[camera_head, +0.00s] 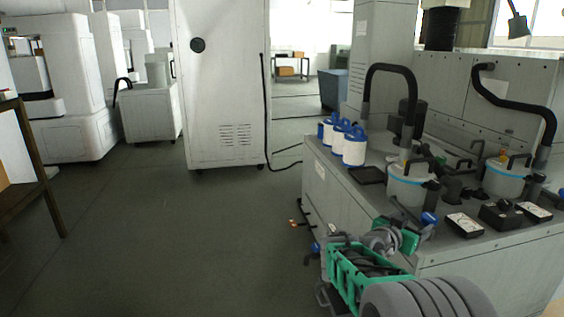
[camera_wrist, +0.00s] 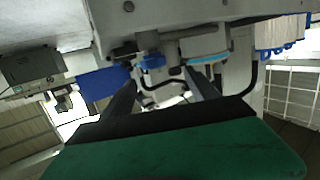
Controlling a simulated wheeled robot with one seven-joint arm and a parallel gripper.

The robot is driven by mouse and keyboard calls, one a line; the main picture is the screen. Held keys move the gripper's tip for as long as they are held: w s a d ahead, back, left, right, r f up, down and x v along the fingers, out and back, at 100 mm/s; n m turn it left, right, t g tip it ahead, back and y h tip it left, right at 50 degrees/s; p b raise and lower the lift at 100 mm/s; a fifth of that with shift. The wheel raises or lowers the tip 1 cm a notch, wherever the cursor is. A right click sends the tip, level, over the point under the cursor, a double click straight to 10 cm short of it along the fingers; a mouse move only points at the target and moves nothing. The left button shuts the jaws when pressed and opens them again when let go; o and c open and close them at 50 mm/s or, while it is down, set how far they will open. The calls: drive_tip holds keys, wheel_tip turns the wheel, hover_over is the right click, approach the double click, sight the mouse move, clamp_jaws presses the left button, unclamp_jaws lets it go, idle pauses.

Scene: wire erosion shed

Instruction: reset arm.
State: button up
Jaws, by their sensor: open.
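My arm, with grey ringed links and green parts, shows at the bottom right of the head view, in front of the bench's near left corner. In the wrist view my gripper (camera_wrist: 163,92) shows as two dark fingers spread apart beyond a green housing. I see nothing held between them. The fingers point towards the side of the grey bench (camera_head: 480,235), whose fittings show upside down in that view. The exact fingertip position is hard to make out in the head view.
The bench holds white bottles with blue parts (camera_head: 354,147), a black tray (camera_head: 367,175), pots with blue bands (camera_head: 408,186) and small meter boxes (camera_head: 464,225). A tall white cabinet (camera_head: 222,90) stands behind. A wooden-framed rack (camera_head: 38,165) is at left. The middle floor is clear.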

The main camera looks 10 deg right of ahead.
drive_tip(key=s+a+r+n+g+y+p, duration=0.1)
drive_tip(key=s+a+r+n+y+p, duration=0.3)
drive_tip(key=a+r+p, duration=0.5)
drive_tip(key=s+a+r+n+g+y+p, duration=0.15)
drive_tip(key=s+a+r+y+p, duration=0.3)
drive_tip(key=a+r+p, duration=0.45)
drive_tip(key=s+a+r+n+g+y+p, duration=0.1)
drive_tip(key=s+a+r+n+y+p, duration=0.1)
drive_tip(key=s+a+p, duration=0.4)
drive_tip(key=s+a+r+n+g+y+p, duration=0.1)
drive_tip(key=s+a+r+n+y+p, duration=0.2)
drive_tip(key=s+a+p, duration=0.4)
drive_tip(key=shift+s+a+n+p, duration=0.15)
drive_tip(key=shift+a+n+p, duration=0.25)
drive_tip(key=shift+n, duration=0.35)
drive_tip(key=shift+g, duration=0.25)
